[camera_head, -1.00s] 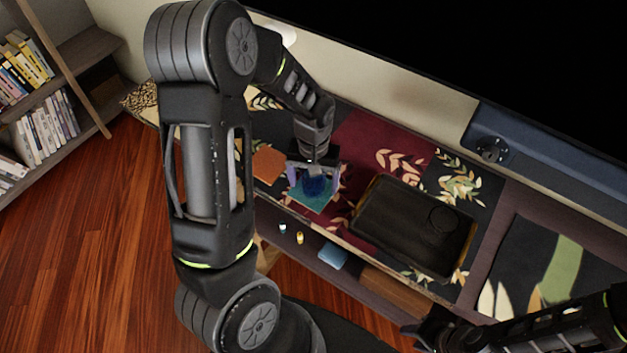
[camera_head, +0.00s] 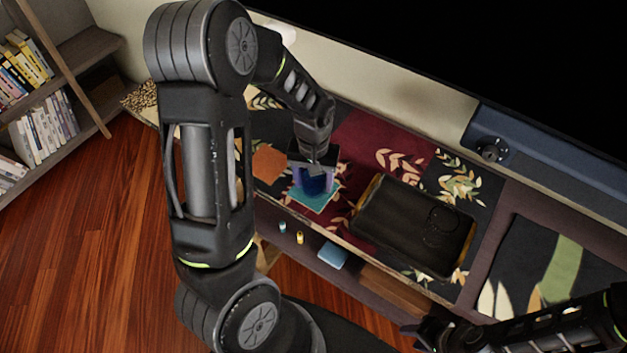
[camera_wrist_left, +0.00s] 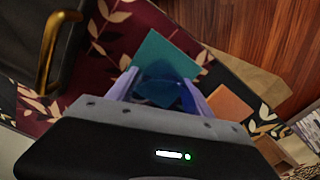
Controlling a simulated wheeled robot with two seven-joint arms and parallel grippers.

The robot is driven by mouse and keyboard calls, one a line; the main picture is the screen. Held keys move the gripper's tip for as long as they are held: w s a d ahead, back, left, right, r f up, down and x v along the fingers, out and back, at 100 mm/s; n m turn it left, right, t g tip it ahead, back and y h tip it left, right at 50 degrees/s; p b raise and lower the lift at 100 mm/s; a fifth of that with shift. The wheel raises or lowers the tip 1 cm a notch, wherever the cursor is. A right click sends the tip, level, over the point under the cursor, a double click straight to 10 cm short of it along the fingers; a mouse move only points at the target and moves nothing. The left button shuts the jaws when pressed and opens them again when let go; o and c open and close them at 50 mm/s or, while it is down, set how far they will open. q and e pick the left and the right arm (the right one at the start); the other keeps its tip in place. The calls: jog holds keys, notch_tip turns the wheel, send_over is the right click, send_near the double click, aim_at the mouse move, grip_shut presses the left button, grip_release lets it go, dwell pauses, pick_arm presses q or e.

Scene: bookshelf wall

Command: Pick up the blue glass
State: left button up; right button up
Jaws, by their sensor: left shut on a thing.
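The blue glass (camera_head: 313,182) is dark blue and see-through. It stands between the fingers of my left gripper (camera_head: 312,180), over a teal square coaster (camera_head: 318,203). In the left wrist view the glass (camera_wrist_left: 163,80) sits between the two purple fingers of the left gripper (camera_wrist_left: 160,92), which are shut on it. The teal coaster (camera_wrist_left: 158,48) shows behind it there. I cannot tell whether the glass touches the coaster. My right gripper (camera_head: 432,333) is at the bottom edge, dark and partly cut off, so its jaws are unclear.
An orange coaster (camera_head: 268,163) lies left of the glass. A black tray (camera_head: 395,232) with gold-edged handles lies to the right on the patterned shelf top. Small items and a blue box (camera_head: 333,256) sit on the shelf below. A large black screen stands behind.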

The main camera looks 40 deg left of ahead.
pick_arm(q)
jog(key=c, duration=0.7)
notch_tip(320, 180, up, 10)
dwell(0.4)
dwell(0.5)
